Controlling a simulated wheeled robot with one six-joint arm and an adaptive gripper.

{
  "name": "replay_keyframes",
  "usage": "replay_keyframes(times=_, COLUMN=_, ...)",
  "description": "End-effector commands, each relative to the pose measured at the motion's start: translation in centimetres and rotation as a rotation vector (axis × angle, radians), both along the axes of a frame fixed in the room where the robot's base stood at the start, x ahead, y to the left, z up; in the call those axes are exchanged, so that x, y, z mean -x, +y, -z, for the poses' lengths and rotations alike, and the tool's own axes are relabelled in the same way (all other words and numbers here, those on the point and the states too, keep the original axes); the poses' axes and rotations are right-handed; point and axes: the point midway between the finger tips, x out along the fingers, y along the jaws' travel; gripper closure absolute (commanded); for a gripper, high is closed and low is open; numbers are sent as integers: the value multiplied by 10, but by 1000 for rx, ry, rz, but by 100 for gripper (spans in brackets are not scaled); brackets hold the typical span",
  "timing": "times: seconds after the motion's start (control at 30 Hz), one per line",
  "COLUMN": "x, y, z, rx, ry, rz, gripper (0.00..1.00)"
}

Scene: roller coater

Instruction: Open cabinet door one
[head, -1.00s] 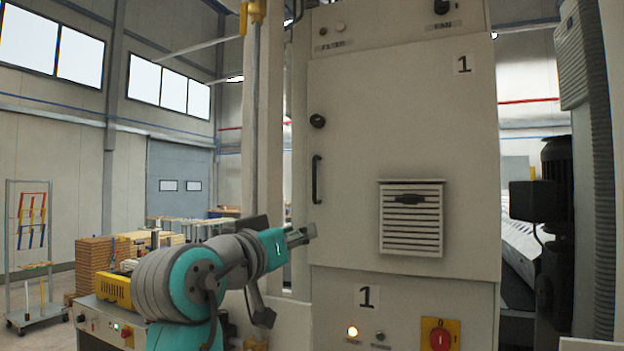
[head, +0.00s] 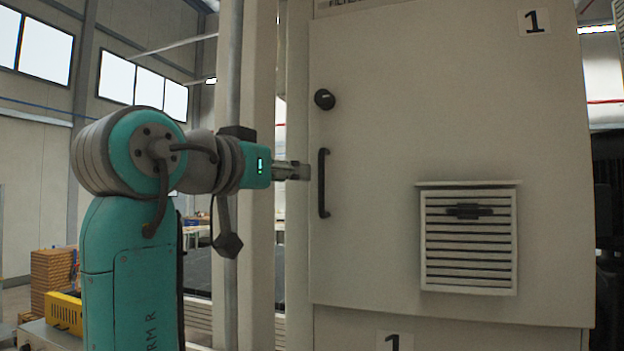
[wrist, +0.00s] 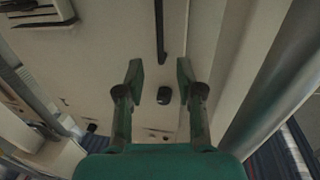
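Cabinet door one (head: 400,130) is a large pale panel marked "1". It looks shut. A black vertical bar handle (head: 323,183) and a round black knob (head: 324,99) above it sit near its left edge. My gripper (head: 306,171) is just left of the handle, at about the height of its upper half, and looks apart from it. In the wrist view my gripper (wrist: 160,74) is open and empty, with its two fingers spread. The handle (wrist: 160,32) shows beyond the fingertips and the knob (wrist: 164,95) shows between the fingers.
A louvred vent (head: 468,240) juts from the door's lower right. A pale post (head: 297,90) and a grey pipe (head: 232,80) stand left of the door, close to my arm. A yellow box (head: 64,312) and stacked brown boards (head: 52,277) are at lower left.

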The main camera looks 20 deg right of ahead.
Motion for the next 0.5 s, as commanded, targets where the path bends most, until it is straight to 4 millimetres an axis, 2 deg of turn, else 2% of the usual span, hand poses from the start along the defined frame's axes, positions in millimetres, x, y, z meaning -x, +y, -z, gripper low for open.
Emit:
replay_keyframes(times=0.17, x=-8, y=-10, z=0, rx=-1, ry=1, rz=3, gripper=63)
replay_keyframes(times=0.5, x=-47, y=-53, z=0, rx=-1, ry=1, rz=4, gripper=63)
